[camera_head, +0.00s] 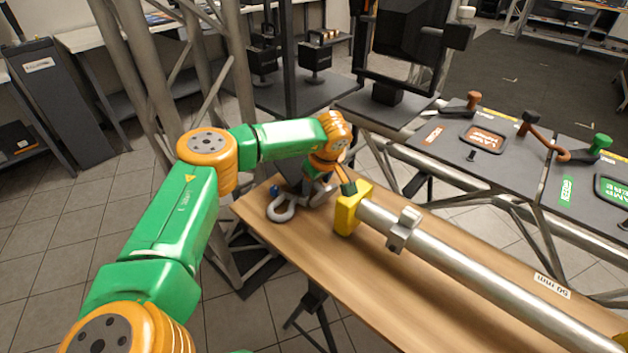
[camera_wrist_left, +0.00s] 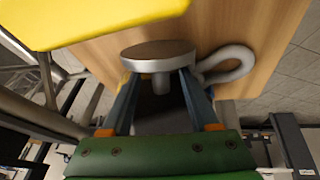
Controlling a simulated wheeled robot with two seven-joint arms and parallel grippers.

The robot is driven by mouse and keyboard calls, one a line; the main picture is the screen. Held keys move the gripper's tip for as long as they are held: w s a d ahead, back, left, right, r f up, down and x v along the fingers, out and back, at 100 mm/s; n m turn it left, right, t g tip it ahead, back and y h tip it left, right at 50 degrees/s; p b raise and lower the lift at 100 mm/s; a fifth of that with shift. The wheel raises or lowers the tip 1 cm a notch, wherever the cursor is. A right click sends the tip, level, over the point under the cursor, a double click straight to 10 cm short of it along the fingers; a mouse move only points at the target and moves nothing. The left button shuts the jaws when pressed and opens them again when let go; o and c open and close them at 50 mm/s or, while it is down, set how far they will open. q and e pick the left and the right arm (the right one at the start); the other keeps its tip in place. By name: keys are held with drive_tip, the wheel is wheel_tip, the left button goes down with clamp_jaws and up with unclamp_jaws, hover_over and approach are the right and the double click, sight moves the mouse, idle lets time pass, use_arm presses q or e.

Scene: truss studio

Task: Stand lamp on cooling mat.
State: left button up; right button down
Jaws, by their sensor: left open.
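A grey loop (camera_head: 281,209) lies beside the gripper and also shows in the wrist view (camera_wrist_left: 230,65). I cannot clearly pick out the lamp or the cooling mat.
A yellow block (camera_head: 348,212) holds the end of a long metal tube (camera_head: 470,268) along the bench, close right of the gripper. Behind stand dark panels with an orange-marked pad (camera_head: 484,139) and a green-marked pad (camera_head: 612,188). A metal truss (camera_head: 150,100) rises at left.

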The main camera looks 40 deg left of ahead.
use_arm(q)
drive_tip(key=shift+s+r, duration=0.1)
drive_tip(key=shift+s, duration=0.05)
clamp_jaws()
idle(1.1)
